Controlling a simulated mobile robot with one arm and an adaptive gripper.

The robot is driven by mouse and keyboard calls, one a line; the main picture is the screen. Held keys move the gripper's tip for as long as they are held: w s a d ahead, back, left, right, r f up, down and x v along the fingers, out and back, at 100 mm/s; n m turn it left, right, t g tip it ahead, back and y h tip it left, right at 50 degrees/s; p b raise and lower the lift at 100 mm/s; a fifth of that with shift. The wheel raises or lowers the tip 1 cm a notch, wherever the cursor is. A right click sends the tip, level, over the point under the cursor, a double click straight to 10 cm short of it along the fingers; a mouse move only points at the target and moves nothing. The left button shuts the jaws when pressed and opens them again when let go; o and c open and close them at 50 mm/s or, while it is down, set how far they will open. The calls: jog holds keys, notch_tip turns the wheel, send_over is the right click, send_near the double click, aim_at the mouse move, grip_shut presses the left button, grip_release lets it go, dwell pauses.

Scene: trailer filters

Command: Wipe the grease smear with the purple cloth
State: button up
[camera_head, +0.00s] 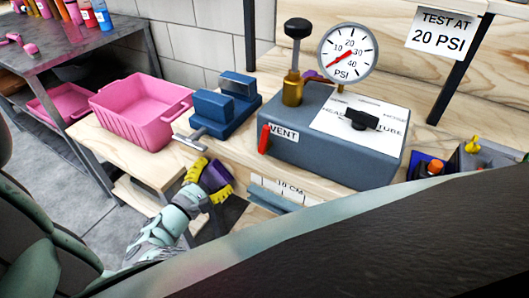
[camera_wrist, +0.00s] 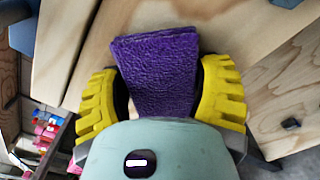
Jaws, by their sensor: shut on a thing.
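My gripper (camera_head: 209,180) has yellow ridged fingers and is shut on the purple cloth (camera_head: 215,176), in front of the wooden bench's front edge in the head view. In the wrist view, the cloth (camera_wrist: 155,65) is a folded, textured pad held between the two fingers (camera_wrist: 162,88), sticking out beyond them. Wooden boards show behind it there. I cannot make out a grease smear in either view. My own arm covers much of the lower part of the head view.
A pink bin (camera_head: 150,108) and a blue vise-like tool (camera_head: 222,108) stand on the wooden bench (camera_head: 240,172). Right of them is a grey test box (camera_head: 310,147) with a pressure gauge (camera_head: 347,53) and a red vent lever (camera_head: 265,138). A dark metal table (camera_head: 75,52) stands at left.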

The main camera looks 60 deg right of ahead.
jog(key=shift+w+a+b, duration=0.15)
jog(key=shift+w+b, duration=0.65)
jog(key=shift+w, duration=1.75)
jog(key=shift+s+a+p, duration=0.15)
jog(key=shift+a+p, duration=0.15)
jog(key=shift+a, duration=1.15)
jog(key=shift+s+a+p, duration=0.1)
jog(key=shift+a+p, duration=0.2)
jog(key=shift+a, duration=1.15)
jog(key=shift+s+a, duration=0.1)
jog(key=shift+a, duration=1.4)
